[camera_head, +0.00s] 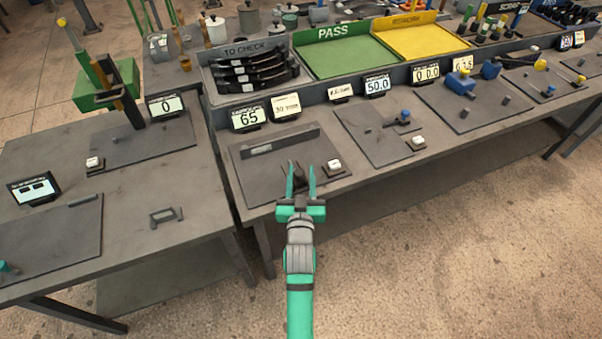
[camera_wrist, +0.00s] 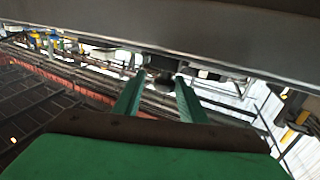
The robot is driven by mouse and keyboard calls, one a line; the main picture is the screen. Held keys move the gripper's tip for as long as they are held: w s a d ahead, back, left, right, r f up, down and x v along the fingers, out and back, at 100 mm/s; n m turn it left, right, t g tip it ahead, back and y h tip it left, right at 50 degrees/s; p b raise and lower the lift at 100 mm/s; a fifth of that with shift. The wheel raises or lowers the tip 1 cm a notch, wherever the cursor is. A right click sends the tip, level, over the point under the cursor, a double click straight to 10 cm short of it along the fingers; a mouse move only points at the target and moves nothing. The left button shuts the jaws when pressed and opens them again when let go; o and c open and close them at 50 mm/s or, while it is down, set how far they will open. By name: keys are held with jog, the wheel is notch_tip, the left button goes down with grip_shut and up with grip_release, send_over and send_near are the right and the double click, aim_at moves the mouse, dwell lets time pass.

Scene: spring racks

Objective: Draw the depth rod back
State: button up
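My gripper (camera_head: 301,168) is over the front of a dark board (camera_head: 258,180) with a raised grey bar (camera_head: 282,141) along its back. Its two green fingers are apart. A small dark part (camera_head: 298,181) shows between them in the head view. In the wrist view, a dark rounded knob (camera_wrist: 166,84) sits between or just beyond the fingertips (camera_wrist: 160,82); I cannot tell whether they touch it. I cannot tell for sure which part is the depth rod. The dark part between the fingers may belong to it, and my gripper hides some of it.
A white button (camera_head: 334,165) is close right of my fingers. Displays reading 65 (camera_head: 246,118) and 50.0 (camera_head: 377,86) stand behind. A board with a blue knob (camera_head: 405,115) is to the right. A TO CHECK tray (camera_head: 225,80) and a green PASS tray (camera_head: 347,55) stand at the back.

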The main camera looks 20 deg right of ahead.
jog(key=shift+w+a, duration=0.1)
jog(key=shift+a, duration=0.05)
jog(key=shift+s+a, duration=0.15)
jog(key=shift+s, duration=0.15)
jog(key=v, duration=1)
jog(key=shift+s, duration=0.15)
jog(key=s+a+f+n+g+y, duration=0.1)
jog(key=s+a+f, duration=0.25)
jog(key=s, duration=0.35)
jog(key=s+a+f+y, duration=0.1)
jog(key=s+a+f, duration=0.1)
jog(key=s+a, duration=0.45)
jog(key=s+a+n+y, duration=0.1)
jog(key=s, duration=0.7)
jog(key=s+r+n+g+y, duration=0.1)
jog(key=s+y, duration=0.1)
jog(key=s, duration=0.7)
jog(key=shift+s+a+r, duration=0.25)
jog(key=shift+a+r, duration=0.1)
